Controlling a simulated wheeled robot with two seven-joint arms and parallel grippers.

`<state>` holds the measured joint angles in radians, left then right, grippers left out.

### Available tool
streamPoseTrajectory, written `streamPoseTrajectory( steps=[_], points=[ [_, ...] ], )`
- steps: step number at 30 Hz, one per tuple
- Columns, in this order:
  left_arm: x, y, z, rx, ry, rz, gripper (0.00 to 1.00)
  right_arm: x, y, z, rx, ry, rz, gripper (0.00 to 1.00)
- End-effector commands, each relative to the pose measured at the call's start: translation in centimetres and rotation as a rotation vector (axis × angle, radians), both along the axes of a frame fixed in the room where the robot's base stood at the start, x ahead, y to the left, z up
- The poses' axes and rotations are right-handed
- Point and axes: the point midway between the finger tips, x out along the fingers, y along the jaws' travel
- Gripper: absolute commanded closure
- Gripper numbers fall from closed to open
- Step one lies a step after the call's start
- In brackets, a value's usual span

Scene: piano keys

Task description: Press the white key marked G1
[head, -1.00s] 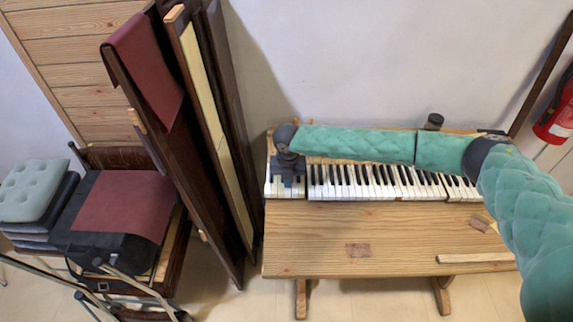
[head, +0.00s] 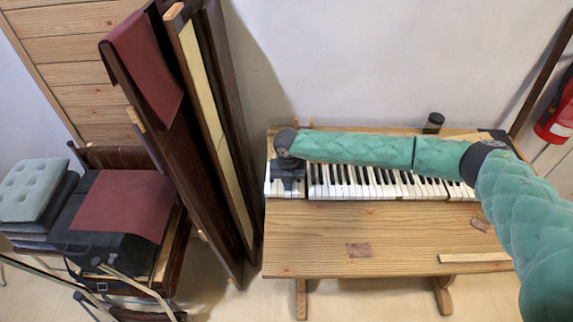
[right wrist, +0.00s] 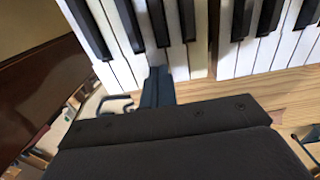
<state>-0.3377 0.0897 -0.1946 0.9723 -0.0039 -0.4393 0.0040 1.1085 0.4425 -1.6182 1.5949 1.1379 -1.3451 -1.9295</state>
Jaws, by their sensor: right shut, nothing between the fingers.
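The keyboard (head: 355,190), with white and black keys, lies along the far side of the wooden table. No G1 mark is legible, so I cannot single out that key. My right gripper (head: 287,186) points down over the keys at the left end and hides some of them. In the right wrist view its closed fingers (right wrist: 158,76) overlap the front ends of the white keys (right wrist: 178,62); nothing is between them. I cannot tell whether the fingertips touch a key. My left gripper is not in view.
The wooden table top (head: 400,232) in front of the keys is mostly clear, with a light wooden strip (head: 472,257) at right. Tall dark panels (head: 222,110) lean just left of the table. A dark jar (head: 433,122) stands behind the keyboard.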

Motion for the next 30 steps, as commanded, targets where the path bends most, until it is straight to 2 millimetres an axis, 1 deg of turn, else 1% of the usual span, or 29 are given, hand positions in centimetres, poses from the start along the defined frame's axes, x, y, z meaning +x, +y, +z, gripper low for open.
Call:
streamPoseTrajectory(
  steps=[3, 11, 24, 30],
  points=[
    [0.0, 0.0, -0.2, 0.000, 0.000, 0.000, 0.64, 0.0, 0.0, -0.5, 0.000, 0.000, 0.000, 1.00],
    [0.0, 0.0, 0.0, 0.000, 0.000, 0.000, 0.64, 0.0, 0.0, -0.2, 0.000, 0.000, 0.000, 1.00],
    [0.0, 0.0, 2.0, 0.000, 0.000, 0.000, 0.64, 0.0, 0.0, 2.4, 0.000, 0.001, 0.000, 1.00],
    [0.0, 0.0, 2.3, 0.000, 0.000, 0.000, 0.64, 0.0, 0.0, 2.8, 0.000, 0.001, 0.000, 1.00]
  ],
)
